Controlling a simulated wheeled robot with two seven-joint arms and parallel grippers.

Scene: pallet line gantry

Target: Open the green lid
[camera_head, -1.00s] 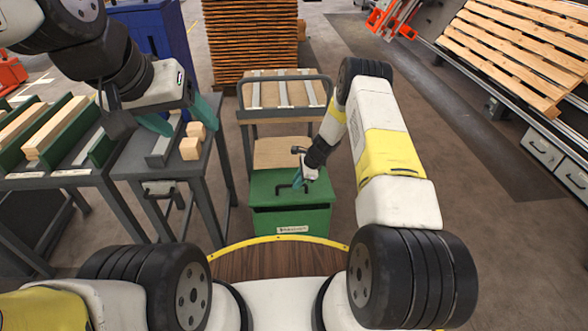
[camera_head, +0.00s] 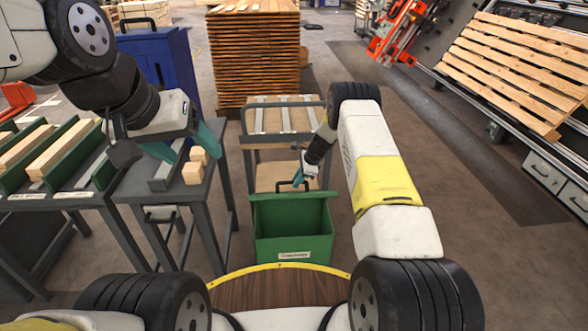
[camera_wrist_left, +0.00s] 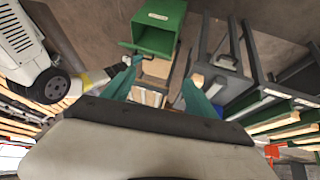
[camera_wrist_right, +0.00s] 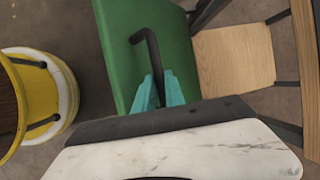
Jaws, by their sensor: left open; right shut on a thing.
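The green box (camera_head: 292,248) stands on the floor in front of me, and its green lid (camera_head: 290,209) is tilted up at the back, so the inside shows. My right gripper (camera_head: 299,181) is at the lid's top edge, shut on the dark bar handle (camera_wrist_right: 150,55). In the right wrist view the teal fingers (camera_wrist_right: 158,90) close around one leg of the handle, and the lid (camera_wrist_right: 120,50) fills the area behind it. My left gripper (camera_head: 184,143) is open and empty over the small grey table. The open box also shows in the left wrist view (camera_wrist_left: 157,20).
A grey cart (camera_head: 247,140) with wooden slats stands behind the box. The small grey table (camera_head: 150,190) with wooden blocks (camera_head: 195,170) is to the left. A pallet stack (camera_head: 255,60) and a blue cabinet (camera_head: 160,60) are further back. Floor at right is clear.

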